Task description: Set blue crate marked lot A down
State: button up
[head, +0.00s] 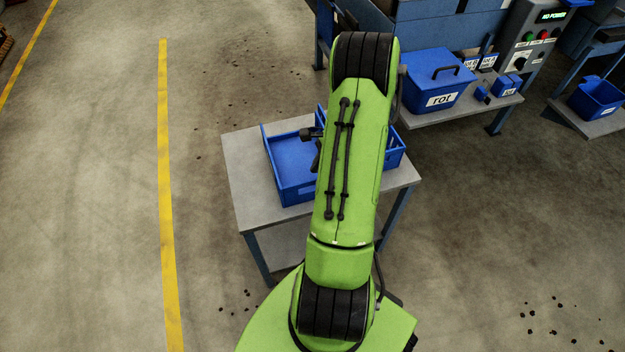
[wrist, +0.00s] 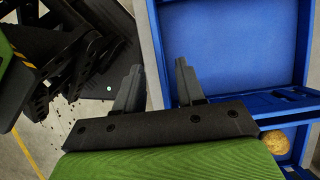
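A blue crate (head: 297,194) sits on a small grey table, partly hidden behind my arm in the head view. In the wrist view this crate (wrist: 230,50) fills the upper right, and its inside looks empty. No lot A mark shows on it. My gripper (wrist: 157,78) is at the crate's left edge in the wrist view. Its two fingers stand apart, one outside the edge and one over the crate side, and neither clearly touches the wall. In the head view my arm mostly hides the gripper.
The grey table (head: 240,167) has bare top at its left. A second blue crate (head: 394,153) stands beside the first; a potato (wrist: 276,141) shows there in the wrist view. A lidded blue box marked "rot" (head: 428,76) is on a bench behind. Open floor lies left.

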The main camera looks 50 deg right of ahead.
jog(key=p+v, duration=0.1)
jog(key=v, duration=0.4)
jog(key=shift+r, duration=0.15)
jog(key=w+a+r+n+h, duration=0.1)
jog(key=w+a+r+n, duration=0.2)
jog(key=a+r+n, duration=0.35)
jog(key=w+a+r+n+h, duration=0.1)
jog(key=w+a+r+n, duration=0.25)
jog(key=a+r, duration=0.5)
jog(key=s+a+r+n+t+h, duration=0.1)
jog(key=s+a+r+n, duration=0.2)
jog(key=s+a+n, duration=0.3)
jog(key=s+a+r+n+t, duration=0.1)
jog(key=s+a+r+n, duration=0.3)
jog(key=s+a+n, duration=0.2)
jog(key=a+n, duration=0.2)
jog(key=a, duration=0.1)
jog(key=shift+r+n+t+h, duration=0.2)
jog(key=shift+n+t+h, duration=0.2)
jog(key=shift+w, duration=0.1)
notch_tip(320, 180, up, 11)
jog(key=p, duration=1)
jog(key=shift+p, duration=0.4)
jog(key=shift+f, duration=0.1)
